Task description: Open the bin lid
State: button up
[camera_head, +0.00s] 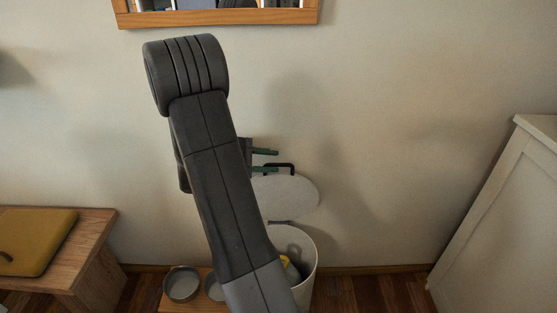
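The white bin (308,262) stands on the floor near the wall, partly hidden behind my arm. Its pale oval lid (295,195) is tipped up above the rim, so the opening shows. A black handle (293,167) sits at the lid's upper edge. Something yellow is inside the bin. My gripper (277,160) is beside the handle, with its two green fingers pointing right and a gap between them. The lower finger overlaps the handle's left end in the view; I cannot tell whether they touch. The gripper's body is mostly hidden by my arm.
Two round grey dishes, one clear at the left (182,283), are on a low wooden surface (150,302) left of the bin. A wooden bench (95,245) with a mustard cushion (35,240) is at left. A white cabinet (500,220) stands at right. Floor right of the bin is clear.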

aim_at(275, 165)
jog(key=p+v, duration=0.2)
jog(key=v, duration=0.8)
jog(key=shift+a, duration=0.2)
jog(key=shift+d+r, duration=0.1)
jog(key=b+x, duration=0.3)
jog(key=x, duration=1.1)
jog(key=shift+s, duration=0.1)
jog(key=shift+s+a+f+b, duration=0.2)
jog(key=shift+s+f+b, duration=0.1)
jog(key=shift+b, duration=0.25)
jog(key=shift+s+r, duration=0.1)
jog(key=shift+s, duration=0.25)
jog(key=shift+r, duration=0.1)
